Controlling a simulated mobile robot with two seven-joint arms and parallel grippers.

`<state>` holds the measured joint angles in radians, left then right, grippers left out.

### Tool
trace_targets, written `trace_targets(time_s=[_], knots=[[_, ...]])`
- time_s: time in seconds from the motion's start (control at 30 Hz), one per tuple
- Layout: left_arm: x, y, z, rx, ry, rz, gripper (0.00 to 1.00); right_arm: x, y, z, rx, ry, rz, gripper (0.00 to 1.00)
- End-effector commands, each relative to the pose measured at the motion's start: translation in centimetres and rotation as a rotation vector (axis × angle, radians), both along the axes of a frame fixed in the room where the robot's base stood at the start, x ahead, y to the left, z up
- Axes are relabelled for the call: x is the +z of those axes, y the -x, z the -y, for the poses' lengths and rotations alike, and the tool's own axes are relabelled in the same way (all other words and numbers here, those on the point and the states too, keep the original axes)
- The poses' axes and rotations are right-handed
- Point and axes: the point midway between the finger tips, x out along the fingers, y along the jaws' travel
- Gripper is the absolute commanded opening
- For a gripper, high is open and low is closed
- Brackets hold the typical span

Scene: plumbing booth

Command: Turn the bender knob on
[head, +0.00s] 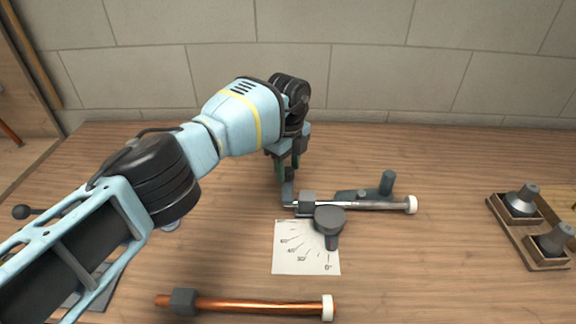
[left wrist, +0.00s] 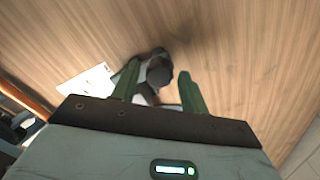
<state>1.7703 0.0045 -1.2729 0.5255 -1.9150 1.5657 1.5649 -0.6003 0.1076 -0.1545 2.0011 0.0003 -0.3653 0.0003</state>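The grey pipe bender (head: 328,218) lies on the bench near the middle of the head view. It has a round dark head with a short handle pointing toward me, and an upright dark post (head: 387,183) at its right. My left gripper (head: 288,168) is over the bender's left end, pointing down. Its green fingers are apart. In the left wrist view, a dark round-topped part (left wrist: 159,71) shows between the open fingers (left wrist: 158,78); I cannot tell whether they touch it. Which part is the knob is unclear. My right gripper is out of view.
A silver pipe with a white end (head: 411,204) lies along the bender. A white angle sheet (head: 292,258) lies in front. A copper pipe (head: 250,306) lies at the front edge. A wooden tray (head: 514,236) with cone-shaped fittings stands right. A block wall closes off the back.

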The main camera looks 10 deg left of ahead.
Motion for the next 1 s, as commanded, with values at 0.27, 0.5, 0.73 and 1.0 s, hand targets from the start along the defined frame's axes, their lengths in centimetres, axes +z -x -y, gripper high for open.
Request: trace_targets(time_s=[0.27, 0.5, 0.73, 1.0], knots=[[-0.1, 0.1, 0.1, -0.002, 0.001, -0.003, 0.51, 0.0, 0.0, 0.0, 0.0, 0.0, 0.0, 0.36], [1.8, 0.0, 0.1, -0.003, 0.001, 0.0, 0.51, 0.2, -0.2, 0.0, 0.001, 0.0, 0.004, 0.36], [5.5, 0.0, 0.1, -0.002, 0.001, 0.002, 0.51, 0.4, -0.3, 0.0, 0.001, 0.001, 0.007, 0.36], [7.6, 0.1, 0.0, -0.001, 0.0, -0.002, 0.51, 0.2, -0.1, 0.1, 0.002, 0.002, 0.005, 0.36]])
